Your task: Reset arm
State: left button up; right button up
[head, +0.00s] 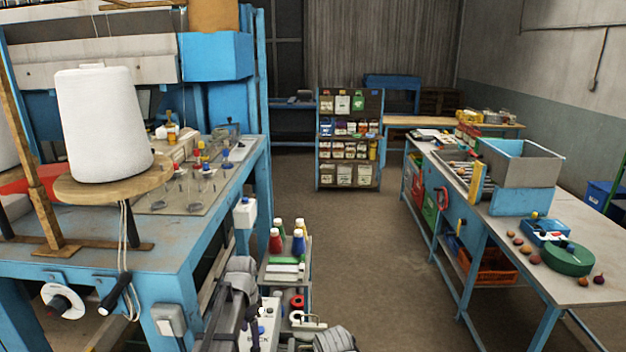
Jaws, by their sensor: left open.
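My left gripper (254,318) is low in the head view, left of the middle, just right of the blue machine bench's front leg. It is open, and I see nothing between its fingers, though its fingertips are small and hard to make out. My left arm's grey links show beside it. A grey ribbed part at the bottom edge looks like part of my other arm; my right gripper does not show.
The blue machine bench (205,237) with a large white thread cone (104,125) fills the left. A small cart (285,272) with thread cones stands close to my left gripper. A long workbench (590,291) runs along the right. The floor (366,250) between is clear.

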pick_arm(q)
jog(key=s+d+f+n+b, duration=0.2)
jog(key=s+d+f+b, duration=0.1)
jog(key=s+f+b, duration=0.2)
jog(key=s+d+f+n+b, duration=0.2)
jog(key=s+d+f+b, duration=0.2)
jog(key=s, duration=0.5)
jog(key=s+d+f+n+y+b, duration=0.1)
jog(key=s+d+f+b, duration=0.3)
jog(key=s, duration=0.4)
notch_tip(320, 180, down, 2)
jog(key=shift+d+f+n+b, duration=0.1)
jog(key=shift+d+n+b, duration=0.15)
jog(key=shift+n+b, duration=0.65)
